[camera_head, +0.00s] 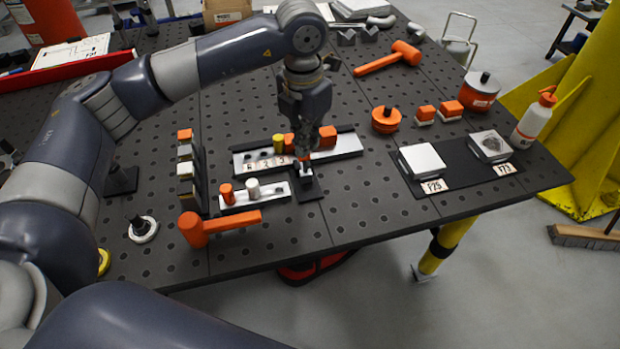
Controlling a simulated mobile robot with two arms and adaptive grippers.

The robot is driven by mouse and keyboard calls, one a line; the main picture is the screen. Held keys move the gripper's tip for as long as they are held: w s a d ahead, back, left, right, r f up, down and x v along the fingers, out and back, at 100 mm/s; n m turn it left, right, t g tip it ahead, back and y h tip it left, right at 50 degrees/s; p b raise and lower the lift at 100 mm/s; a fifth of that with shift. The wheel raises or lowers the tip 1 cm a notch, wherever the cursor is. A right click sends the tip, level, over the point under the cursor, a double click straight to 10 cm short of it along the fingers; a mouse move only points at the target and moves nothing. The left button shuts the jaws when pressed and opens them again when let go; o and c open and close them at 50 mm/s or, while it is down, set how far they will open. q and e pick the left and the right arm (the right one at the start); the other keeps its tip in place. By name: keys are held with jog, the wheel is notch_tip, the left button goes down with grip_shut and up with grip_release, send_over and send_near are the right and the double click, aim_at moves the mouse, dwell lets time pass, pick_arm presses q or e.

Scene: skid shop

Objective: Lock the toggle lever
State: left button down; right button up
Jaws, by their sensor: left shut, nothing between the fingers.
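My left gripper (304,160) points down over the middle of the perforated dark table (300,222). Its fingers are shut and empty. They are just above a small dark fixture (308,191) on the table, which seems to be the toggle's base. The lever itself is mostly hidden by the fingers, so its position is unclear. I cannot tell whether the fingertips touch it. My right gripper is not in view.
Beside the fixture are a light rail with orange blocks (348,144), a small tray with pegs (237,203) and an orange mallet (240,221). Farther right are a mat with two plates (452,180) and a white bottle (532,122). The front middle table area is clear.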

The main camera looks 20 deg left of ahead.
pick_arm(q)
notch_tip(320, 180, down, 3)
jog(key=shift+a+f+g, duration=0.1)
jog(key=shift+a+g, duration=0.05)
jog(key=shift+g, duration=0.25)
jog(key=shift+w, duration=0.1)
jog(key=shift+s+r, duration=0.3)
jog(key=shift+s, duration=0.05)
notch_tip(320, 180, up, 7)
jog(key=p, duration=0.3)
send_over(306, 170)
jog(key=s, duration=0.1)
jog(key=shift+s+d+r, duration=0.1)
jog(key=shift+s+d, duration=0.1)
jog(key=shift+d, duration=0.2)
